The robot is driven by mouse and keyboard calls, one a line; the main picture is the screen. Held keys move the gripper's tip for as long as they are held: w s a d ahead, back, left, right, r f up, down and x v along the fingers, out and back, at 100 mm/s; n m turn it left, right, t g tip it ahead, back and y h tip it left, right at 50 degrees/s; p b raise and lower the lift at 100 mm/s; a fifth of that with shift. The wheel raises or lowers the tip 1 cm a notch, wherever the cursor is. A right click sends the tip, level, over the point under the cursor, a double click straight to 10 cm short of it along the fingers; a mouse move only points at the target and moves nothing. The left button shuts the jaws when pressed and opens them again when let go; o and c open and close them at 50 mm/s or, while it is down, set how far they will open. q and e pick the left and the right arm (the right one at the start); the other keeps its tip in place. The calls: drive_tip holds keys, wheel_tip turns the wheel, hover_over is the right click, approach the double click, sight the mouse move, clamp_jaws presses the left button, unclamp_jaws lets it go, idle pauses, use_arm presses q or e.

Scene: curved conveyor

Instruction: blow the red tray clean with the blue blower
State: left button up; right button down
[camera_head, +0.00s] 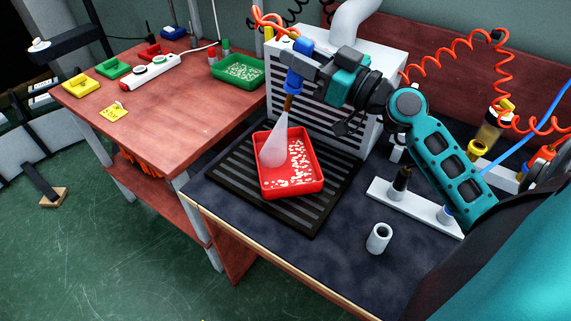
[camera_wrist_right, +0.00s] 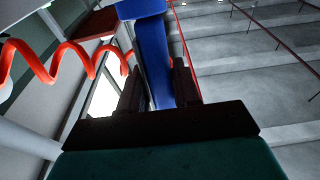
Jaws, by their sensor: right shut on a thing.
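The red tray (camera_head: 317,184) lies on a black slatted grate (camera_head: 327,207) on the dark bench. Pale chips cover its right and front parts, and the part under the jet shows few. My right gripper (camera_head: 294,66) is shut on the blue blower (camera_head: 292,82), held nozzle down above the tray's back left. A whitish cone of air (camera_head: 274,147) runs from the nozzle into the tray. In the right wrist view the blue blower body (camera_wrist_right: 154,60) stands between the two dark fingers. My left gripper is in neither view.
A green tray (camera_head: 240,72) with pale chips stands on the red table (camera_head: 150,108) at left, near a white power strip (camera_head: 152,71). A slatted white extractor box (camera_head: 360,120) stands behind the grate. A white cup (camera_head: 379,238) and a white holder (camera_head: 415,207) stand right. An orange coiled hose (camera_head: 262,20) leads to the blower.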

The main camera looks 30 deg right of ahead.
drive_tip(key=shift+s+d+b, duration=0.15)
drive_tip(key=shift+d+b, duration=0.1)
drive_tip(key=shift+b, duration=0.1)
drive_tip(key=shift+s+d+f+b, duration=0.1)
drive_tip(key=shift+s+d+b, duration=0.15)
drive_tip(key=shift+d+b, duration=0.15)
use_arm(q)
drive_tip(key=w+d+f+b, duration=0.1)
drive_tip(key=b, duration=0.1)
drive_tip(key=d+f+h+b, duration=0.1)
drive_tip(key=b, duration=0.1)
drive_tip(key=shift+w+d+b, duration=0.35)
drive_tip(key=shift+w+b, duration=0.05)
use_arm(e)
drive_tip(key=s+d, duration=0.2)
drive_tip(key=d, duration=0.2)
drive_tip(key=shift+s+d, duration=0.15)
drive_tip(key=shift+s, duration=0.25)
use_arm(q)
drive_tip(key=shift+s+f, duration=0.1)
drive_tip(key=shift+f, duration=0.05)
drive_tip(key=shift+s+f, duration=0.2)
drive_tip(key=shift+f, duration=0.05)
